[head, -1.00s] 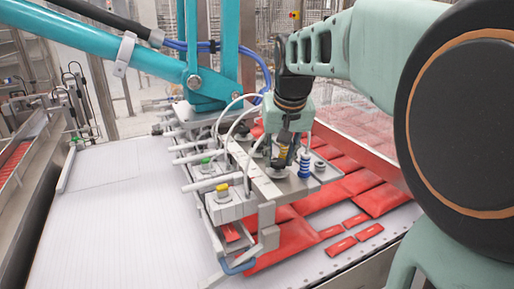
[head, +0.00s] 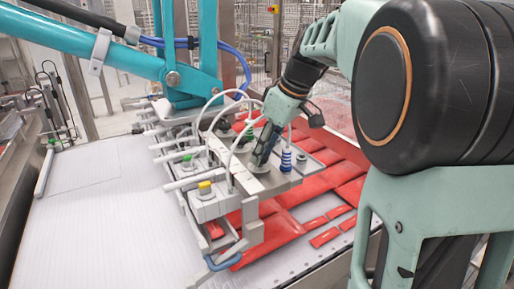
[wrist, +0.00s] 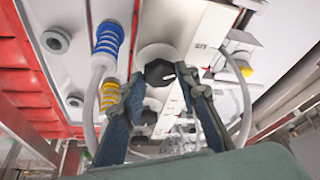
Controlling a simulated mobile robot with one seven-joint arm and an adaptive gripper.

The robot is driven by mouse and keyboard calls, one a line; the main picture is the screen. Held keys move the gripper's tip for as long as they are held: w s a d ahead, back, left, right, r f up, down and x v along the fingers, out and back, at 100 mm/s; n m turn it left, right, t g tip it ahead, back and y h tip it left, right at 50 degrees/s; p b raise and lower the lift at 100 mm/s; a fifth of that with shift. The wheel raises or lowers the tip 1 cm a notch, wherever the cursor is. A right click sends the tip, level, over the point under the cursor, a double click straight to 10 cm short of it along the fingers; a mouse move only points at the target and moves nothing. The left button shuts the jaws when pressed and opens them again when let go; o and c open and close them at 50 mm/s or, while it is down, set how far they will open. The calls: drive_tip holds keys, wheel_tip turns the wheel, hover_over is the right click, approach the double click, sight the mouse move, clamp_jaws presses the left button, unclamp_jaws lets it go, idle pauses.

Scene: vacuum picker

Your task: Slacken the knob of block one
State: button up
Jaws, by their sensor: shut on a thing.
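A dark knob (wrist: 159,72) on a pale round collar shows between my fingertips in the wrist view. My gripper (wrist: 158,78) has one finger on each side of it and is shut on it. In the head view my gripper (head: 261,160) reaches down, tilted, onto the grey plate of the vacuum picker, and its fingers hide the knob there. A second dark knob (wrist: 150,116) sits behind the first, partly hidden by the left finger. I cannot read any block number.
A blue coiled fitting (head: 286,160) stands close right of my gripper. White hoses arch around it. Blocks with a yellow button (head: 204,187) and a green button (head: 187,159) lie left. Red packs (head: 285,226) lie under the picker; the white belt (head: 95,215) is clear.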

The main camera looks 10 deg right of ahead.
drive_tip(key=shift+n, duration=0.4)
drive_tip(key=o, duration=1.2)
drive_tip(key=shift+c, duration=0.2)
drive_tip(key=shift+d+r, duration=0.1)
drive_tip(key=v, duration=1.1)
drive_tip(key=shift+d+r, duration=0.2)
drive_tip(key=shift+r, duration=0.15)
